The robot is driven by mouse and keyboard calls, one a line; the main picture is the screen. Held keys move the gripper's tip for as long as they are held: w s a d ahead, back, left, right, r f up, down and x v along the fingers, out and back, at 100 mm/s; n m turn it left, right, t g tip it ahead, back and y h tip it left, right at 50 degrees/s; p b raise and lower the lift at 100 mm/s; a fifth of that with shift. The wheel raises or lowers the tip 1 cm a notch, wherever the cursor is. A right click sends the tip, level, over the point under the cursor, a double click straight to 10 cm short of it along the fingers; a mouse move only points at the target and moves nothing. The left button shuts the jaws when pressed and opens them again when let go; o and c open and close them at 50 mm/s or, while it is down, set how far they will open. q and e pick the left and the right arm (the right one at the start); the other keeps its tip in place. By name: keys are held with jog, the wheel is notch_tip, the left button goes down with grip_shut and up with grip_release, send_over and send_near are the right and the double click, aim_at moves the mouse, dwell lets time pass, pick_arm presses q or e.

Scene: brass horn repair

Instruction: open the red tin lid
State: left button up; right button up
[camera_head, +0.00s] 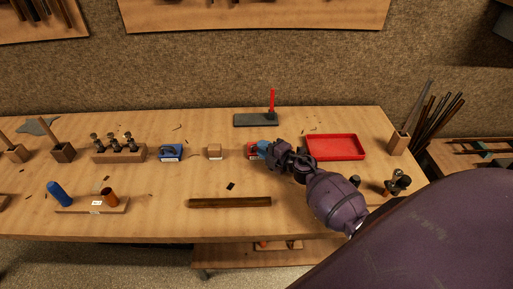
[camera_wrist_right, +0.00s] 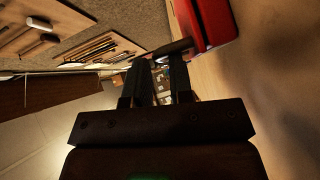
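The red tin (camera_head: 253,151) stands on the workbench near the middle, partly covered by my right gripper (camera_head: 268,149). In the right wrist view the tin (camera_wrist_right: 212,20) is at the top right, beside the fingertips. A small blue patch shows at the tin's right side in the head view; I cannot tell what it is. In the wrist view my right fingers (camera_wrist_right: 159,66) stand apart with a gap between them. A dark bar (camera_wrist_right: 170,48) crosses at the fingertips; I cannot tell whether it touches them. My left gripper is out of view.
A red tray (camera_head: 335,147) lies right of my gripper. A small wooden block (camera_head: 215,151) and a blue tin (camera_head: 171,153) stand to the left. A dark slab with a red upright piece (camera_head: 272,102) is behind. A long wooden bar (camera_head: 230,202) lies in front.

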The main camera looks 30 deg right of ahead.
jog(key=shift+b+x, duration=0.4)
jog(key=shift+x, duration=1.15)
grip_shut()
